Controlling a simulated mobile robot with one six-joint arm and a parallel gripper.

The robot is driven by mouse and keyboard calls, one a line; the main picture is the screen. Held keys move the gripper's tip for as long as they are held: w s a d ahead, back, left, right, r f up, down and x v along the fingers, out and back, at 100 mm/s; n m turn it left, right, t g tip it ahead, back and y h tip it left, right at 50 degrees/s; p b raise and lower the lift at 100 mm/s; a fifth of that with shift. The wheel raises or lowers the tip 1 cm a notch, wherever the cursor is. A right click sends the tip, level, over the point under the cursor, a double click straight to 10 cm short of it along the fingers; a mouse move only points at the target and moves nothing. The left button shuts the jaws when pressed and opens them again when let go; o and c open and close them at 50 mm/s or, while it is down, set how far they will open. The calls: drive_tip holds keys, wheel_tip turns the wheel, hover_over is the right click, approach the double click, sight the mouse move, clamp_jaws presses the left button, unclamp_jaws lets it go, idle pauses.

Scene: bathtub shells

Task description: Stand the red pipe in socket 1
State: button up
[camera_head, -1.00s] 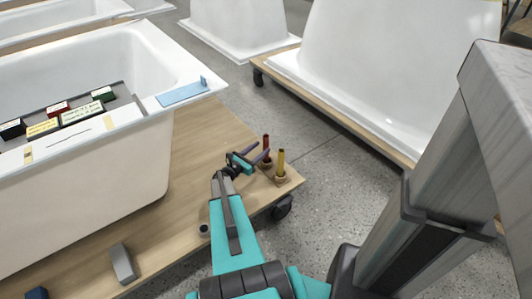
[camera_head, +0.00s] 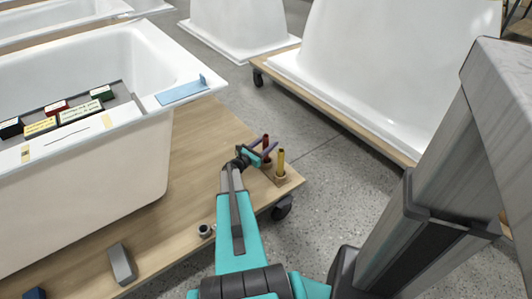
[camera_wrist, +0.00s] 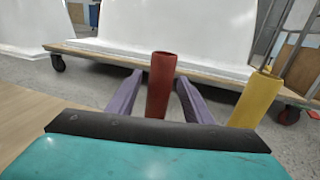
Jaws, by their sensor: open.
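The red pipe (camera_head: 266,142) stands upright near the corner of the wooden platform. In the wrist view the red pipe (camera_wrist: 161,86) rises between the two purple fingers of my gripper (camera_wrist: 157,97), nearer the left finger's tip side than fully centred cannot be told. My gripper (camera_head: 264,150) is open around the pipe. A yellow pipe (camera_head: 281,163) stands upright in a round socket just to the right, and it also shows in the wrist view (camera_wrist: 256,98). The red pipe's foot is hidden behind my gripper. No socket number is readable.
A white bathtub (camera_head: 130,165) stands on the wooden platform (camera_head: 195,170) at left, with labelled boxes on a tray across it. A small grey ring (camera_head: 204,231) and a grey block (camera_head: 121,264) lie on the platform. Another tub shell (camera_head: 390,70) stands beyond the aisle.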

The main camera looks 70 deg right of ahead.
drive_tip(key=shift+x, duration=1.45)
clamp_jaws()
